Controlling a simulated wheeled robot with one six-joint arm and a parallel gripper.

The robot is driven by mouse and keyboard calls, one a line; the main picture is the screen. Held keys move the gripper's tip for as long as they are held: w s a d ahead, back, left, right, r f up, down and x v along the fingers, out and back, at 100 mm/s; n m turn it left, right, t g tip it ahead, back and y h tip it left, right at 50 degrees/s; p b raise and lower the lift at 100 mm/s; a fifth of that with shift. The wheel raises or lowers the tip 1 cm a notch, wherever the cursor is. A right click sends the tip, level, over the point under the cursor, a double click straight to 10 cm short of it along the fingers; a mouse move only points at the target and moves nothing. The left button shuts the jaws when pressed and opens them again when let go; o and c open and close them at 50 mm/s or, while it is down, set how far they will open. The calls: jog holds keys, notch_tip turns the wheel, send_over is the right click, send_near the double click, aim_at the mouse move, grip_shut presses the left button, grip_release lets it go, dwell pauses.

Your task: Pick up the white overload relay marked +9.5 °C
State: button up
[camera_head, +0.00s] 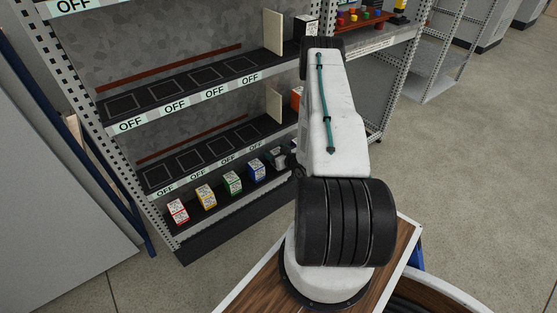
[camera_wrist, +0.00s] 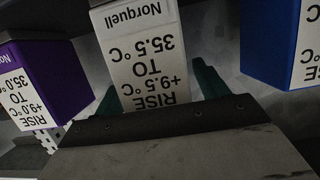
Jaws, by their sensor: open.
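The white overload relay (camera_wrist: 138,45) marked +9.5 °C TO 35.5 °C stands in the middle of the wrist view, its label upside down there. My gripper (camera_wrist: 158,84) is open, with one teal finger on each side of the relay's labelled end. A gap shows on the right side; I cannot tell whether the left finger touches. The lower edge of the label is hidden behind the dark gripper body.
A purple relay (camera_wrist: 50,75) marked +9.0 °C is close on the left, and a blue one (camera_wrist: 268,45) is on the right. Red (camera_head: 177,211), yellow (camera_head: 205,197), green (camera_head: 232,182) and blue boxes line the bottom shelf. Shelves marked OFF (camera_head: 131,124) rise above them.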

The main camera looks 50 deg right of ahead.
jog(key=c, duration=1.2)
jog(key=shift+r, duration=0.15)
